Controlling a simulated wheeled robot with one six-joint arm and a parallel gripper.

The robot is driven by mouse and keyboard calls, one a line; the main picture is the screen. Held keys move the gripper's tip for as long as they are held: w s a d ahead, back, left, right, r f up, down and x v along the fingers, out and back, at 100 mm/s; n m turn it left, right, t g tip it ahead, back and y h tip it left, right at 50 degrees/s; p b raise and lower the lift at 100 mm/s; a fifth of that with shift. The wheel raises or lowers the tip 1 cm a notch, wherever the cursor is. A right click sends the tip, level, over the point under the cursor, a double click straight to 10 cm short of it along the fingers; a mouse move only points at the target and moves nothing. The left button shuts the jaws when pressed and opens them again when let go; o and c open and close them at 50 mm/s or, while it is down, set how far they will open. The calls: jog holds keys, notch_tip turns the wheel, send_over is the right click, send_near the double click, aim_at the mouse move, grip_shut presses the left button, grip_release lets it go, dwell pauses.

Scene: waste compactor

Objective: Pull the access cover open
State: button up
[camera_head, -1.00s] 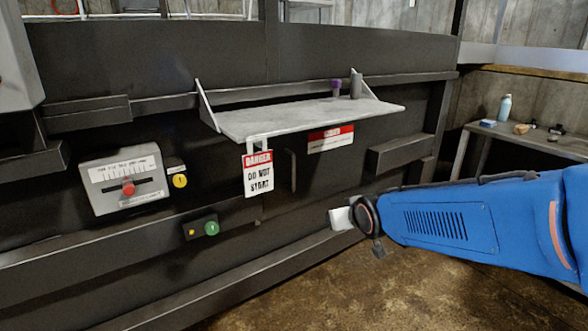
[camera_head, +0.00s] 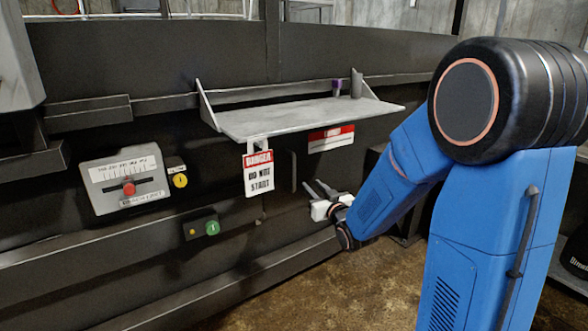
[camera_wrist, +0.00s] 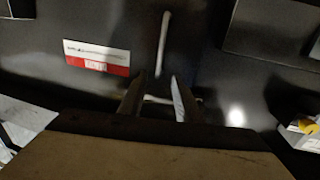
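The access cover seems to be part of the dark machine wall, but its outline is not clear. A slim vertical bar handle (camera_head: 293,170) is on that wall, just right of the hanging danger tag (camera_head: 258,173). In the wrist view the handle (camera_wrist: 163,45) stands out pale, ahead of the fingertips. My gripper (camera_head: 321,189) is right of and slightly below the handle in the head view. In the wrist view my gripper (camera_wrist: 156,92) is open, its two fingers apart with no handle between them.
A control box (camera_head: 125,180) and green button (camera_head: 212,228) are at left.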

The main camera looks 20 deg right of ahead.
jog(key=w, duration=0.5)
jog(key=w+a, duration=0.1)
jog(key=w, duration=0.5)
jog(key=w+a, duration=0.1)
jog(key=w, duration=0.5)
jog(key=shift+c, duration=0.7)
jog(key=shift+s, duration=0.1)
grip_shut()
